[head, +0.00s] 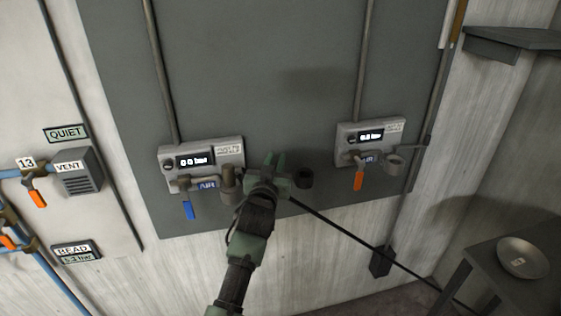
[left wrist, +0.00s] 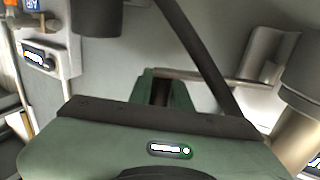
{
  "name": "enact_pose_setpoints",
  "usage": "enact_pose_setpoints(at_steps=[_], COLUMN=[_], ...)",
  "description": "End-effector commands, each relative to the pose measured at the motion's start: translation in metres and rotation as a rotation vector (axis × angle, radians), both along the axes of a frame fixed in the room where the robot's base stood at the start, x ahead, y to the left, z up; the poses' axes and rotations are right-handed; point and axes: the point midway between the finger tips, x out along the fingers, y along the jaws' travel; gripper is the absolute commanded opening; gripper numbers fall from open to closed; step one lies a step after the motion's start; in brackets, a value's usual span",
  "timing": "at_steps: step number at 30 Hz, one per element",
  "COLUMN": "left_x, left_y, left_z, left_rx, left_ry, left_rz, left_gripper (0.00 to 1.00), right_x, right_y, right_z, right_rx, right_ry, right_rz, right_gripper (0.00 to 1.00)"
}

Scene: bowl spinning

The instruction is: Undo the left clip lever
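My left gripper (head: 275,159) is in front of the grey wall panel, just right of the left coupling (head: 228,180) under the left gauge box (head: 201,156). Its green fingers stand apart with a narrow gap, which also shows in the left wrist view (left wrist: 163,88). In the left wrist view a thin grey bar (left wrist: 205,75) runs from the fingertips towards a pale fitting (left wrist: 262,62). I cannot tell whether this bar is the left clip lever, or whether the fingers touch it. My gripper and wrist hide much of that spot. My right gripper is not in view.
A blue valve handle (head: 189,209) hangs below the left box. A black hose (head: 340,228) slopes down right. The right gauge box (head: 370,135) has an orange handle (head: 358,180). A bowl (head: 523,257) sits far right.

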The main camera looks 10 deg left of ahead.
Motion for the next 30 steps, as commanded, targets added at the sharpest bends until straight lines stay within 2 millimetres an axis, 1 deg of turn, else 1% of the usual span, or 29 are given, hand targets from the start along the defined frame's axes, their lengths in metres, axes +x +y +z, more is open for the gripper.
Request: enact_pose_setpoints(at_steps=[1,2,5,30], left_x=[0.0006,0.0007,0.0006,0.0002], left_y=[0.0144,0.0142,0.0137,0.0124], left_z=[0.0063,0.0062,0.0052,0.0006], left_rx=[0.01,0.009,0.007,0.003], left_ry=[-0.012,-0.011,-0.01,-0.002], left_rz=[0.022,0.022,0.021,0.019], left_gripper=[0.3,0.38,0.38,0.38], right_x=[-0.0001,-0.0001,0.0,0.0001], right_y=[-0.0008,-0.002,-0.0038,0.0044], right_z=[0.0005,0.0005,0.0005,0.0], right_rx=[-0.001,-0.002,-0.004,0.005], right_ry=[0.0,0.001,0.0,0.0], right_rz=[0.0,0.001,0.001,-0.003], right_gripper=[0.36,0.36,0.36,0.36])
